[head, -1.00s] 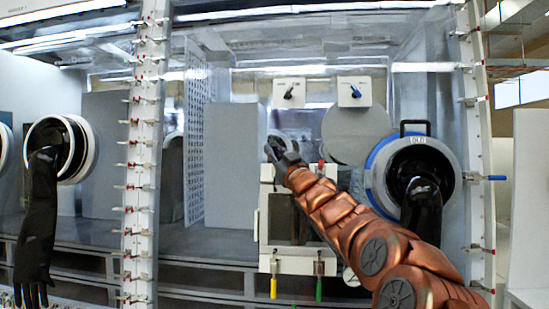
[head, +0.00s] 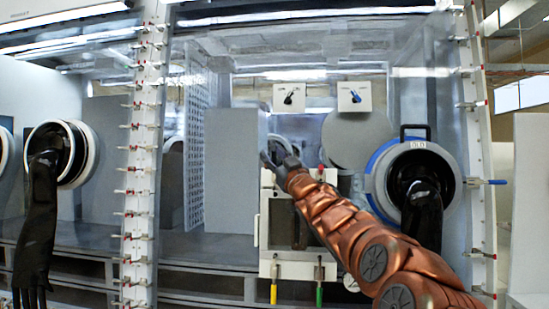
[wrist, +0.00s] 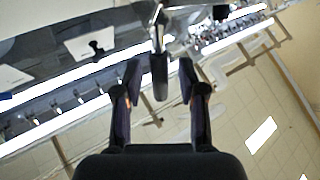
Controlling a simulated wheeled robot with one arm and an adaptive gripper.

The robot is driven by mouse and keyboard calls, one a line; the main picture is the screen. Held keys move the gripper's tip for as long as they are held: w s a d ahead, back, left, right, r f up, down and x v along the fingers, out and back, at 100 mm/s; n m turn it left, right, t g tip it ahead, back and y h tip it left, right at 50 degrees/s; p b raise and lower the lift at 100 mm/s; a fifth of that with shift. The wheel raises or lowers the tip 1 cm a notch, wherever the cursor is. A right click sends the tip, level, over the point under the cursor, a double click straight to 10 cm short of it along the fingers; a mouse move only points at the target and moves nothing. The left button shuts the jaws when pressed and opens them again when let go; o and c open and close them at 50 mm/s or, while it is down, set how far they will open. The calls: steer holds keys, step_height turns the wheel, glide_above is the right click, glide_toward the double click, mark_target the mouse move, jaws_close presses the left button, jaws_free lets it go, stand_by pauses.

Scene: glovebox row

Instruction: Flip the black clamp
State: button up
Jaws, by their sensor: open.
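The black clamp (wrist: 159,77) shows in the wrist view as a dark upright handle below bright metal parts. It stands between the two fingers of my gripper (wrist: 158,88). The fingers are open, one on each side of the handle, with a visible gap on both sides. In the head view my gripper (head: 274,154) is at the top left of the white box (head: 305,270). There the gripper hides the black clamp, and I cannot make out its handle.
A red-handled clamp (head: 321,170) is just right of my gripper. Yellow (head: 273,293) and green (head: 319,296) handles hang below the box. Above are panels with a black knob (head: 289,97) and a blue knob (head: 355,95). A blue-ringed glove port (head: 376,178) is at right.

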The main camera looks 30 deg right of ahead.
steer(key=shift+s+f, duration=0.2)
steer(key=shift+s, duration=0.35)
steer(key=v, duration=1.1)
steer(key=shift+w+f, duration=0.1)
steer(key=shift+w, duration=0.05)
